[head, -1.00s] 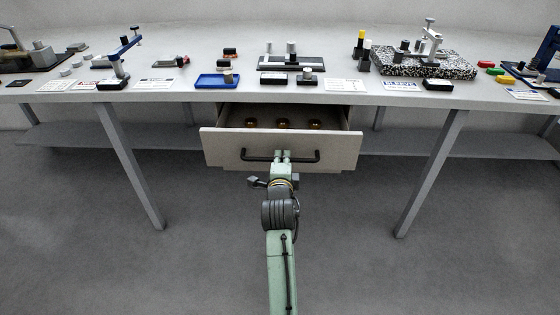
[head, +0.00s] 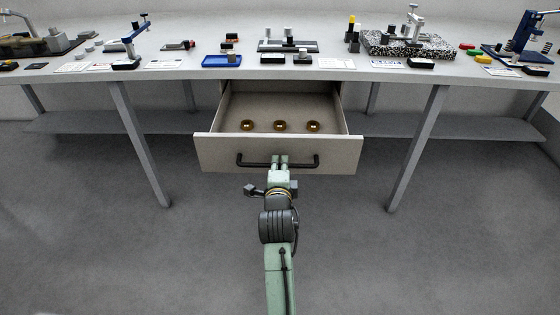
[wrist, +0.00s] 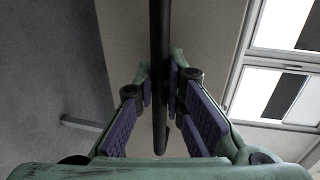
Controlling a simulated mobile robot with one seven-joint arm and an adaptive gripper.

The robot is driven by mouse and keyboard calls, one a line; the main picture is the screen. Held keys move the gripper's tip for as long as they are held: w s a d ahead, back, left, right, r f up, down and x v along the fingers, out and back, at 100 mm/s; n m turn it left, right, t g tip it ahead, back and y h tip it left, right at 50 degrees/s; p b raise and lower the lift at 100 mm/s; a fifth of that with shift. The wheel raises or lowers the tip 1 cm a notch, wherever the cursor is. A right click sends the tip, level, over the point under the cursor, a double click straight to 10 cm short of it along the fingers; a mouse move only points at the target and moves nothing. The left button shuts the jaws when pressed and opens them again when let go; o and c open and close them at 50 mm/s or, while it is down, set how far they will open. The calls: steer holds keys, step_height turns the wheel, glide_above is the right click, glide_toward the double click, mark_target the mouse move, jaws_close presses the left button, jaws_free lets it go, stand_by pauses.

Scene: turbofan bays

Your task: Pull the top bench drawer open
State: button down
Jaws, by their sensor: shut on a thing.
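The top bench drawer (head: 225,152) stands well out from under the bench top, with its inside visible in the head view. Its dark bar handle (head: 304,165) runs across the drawer front. My gripper (head: 279,161) is at the middle of the handle, its fingers closed around the bar. In the wrist view the handle (wrist: 159,50) passes between the two purple-padded fingers of my gripper (wrist: 162,95). Three brass-coloured round parts (head: 281,126) lie in a row on the drawer floor.
The bench top (head: 180,74) carries fixtures, a blue tray (head: 222,61), a speckled stone block (head: 408,45) and labels. Bench legs (head: 138,145) stand left and right of the drawer. The floor in front is clear.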

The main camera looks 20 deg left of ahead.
steer(key=shift+s+d, duration=0.15)
steer(key=shift+s, duration=0.45)
steer(key=c, duration=1.6)
jaws_free()
steer(key=shift+c, duration=0.2)
steer(key=v, duration=0.7)
steer(key=shift+s, duration=0.25)
steer(key=shift+d, duration=0.15)
